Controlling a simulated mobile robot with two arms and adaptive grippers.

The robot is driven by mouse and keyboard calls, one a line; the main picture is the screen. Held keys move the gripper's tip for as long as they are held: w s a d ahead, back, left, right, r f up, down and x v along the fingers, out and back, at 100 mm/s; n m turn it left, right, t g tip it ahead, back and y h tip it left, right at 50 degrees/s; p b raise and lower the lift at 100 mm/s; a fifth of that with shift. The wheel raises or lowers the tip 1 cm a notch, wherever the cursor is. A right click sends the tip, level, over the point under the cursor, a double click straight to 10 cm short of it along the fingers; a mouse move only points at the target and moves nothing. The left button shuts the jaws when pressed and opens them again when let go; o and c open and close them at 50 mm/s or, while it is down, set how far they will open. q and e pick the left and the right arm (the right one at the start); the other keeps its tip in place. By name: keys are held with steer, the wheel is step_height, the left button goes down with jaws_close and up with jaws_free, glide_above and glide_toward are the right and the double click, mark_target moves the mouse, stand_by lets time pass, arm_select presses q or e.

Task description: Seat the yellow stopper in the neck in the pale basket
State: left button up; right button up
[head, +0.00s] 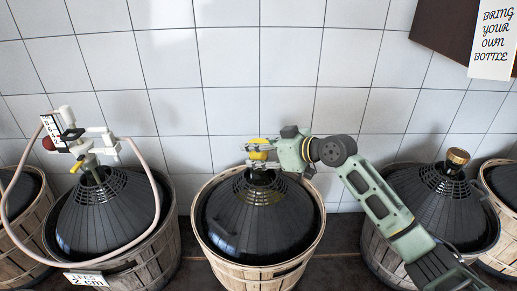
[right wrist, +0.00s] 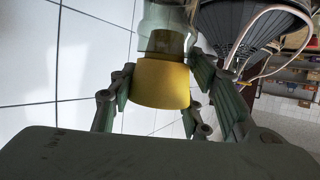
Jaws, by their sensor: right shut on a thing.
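The yellow stopper (head: 258,142) is over the demijohn in the pale basket (head: 258,274), which stands in the middle of the head view. My right gripper (head: 262,153) comes in from the right and is shut on the stopper. In the right wrist view the stopper (right wrist: 161,84) sits between the fingers of my right gripper (right wrist: 160,92). The clear glass neck (right wrist: 165,15) meets its narrower end, which shows darker through the glass. In the head view the neck is mostly hidden. My left gripper is out of view.
A demijohn (head: 105,215) with a hose and valve fitting (head: 85,145) stands at the left. Another with a brown and gold stopper (head: 457,158) stands at the right, behind my right arm. A tiled wall (head: 230,70) is close behind the baskets.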

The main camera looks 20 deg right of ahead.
steer(key=shift+f, duration=0.3)
steer(key=o, duration=1.2)
steer(key=shift+d, duration=0.1)
steer(key=v, duration=1.2)
steer(key=shift+s, duration=0.1)
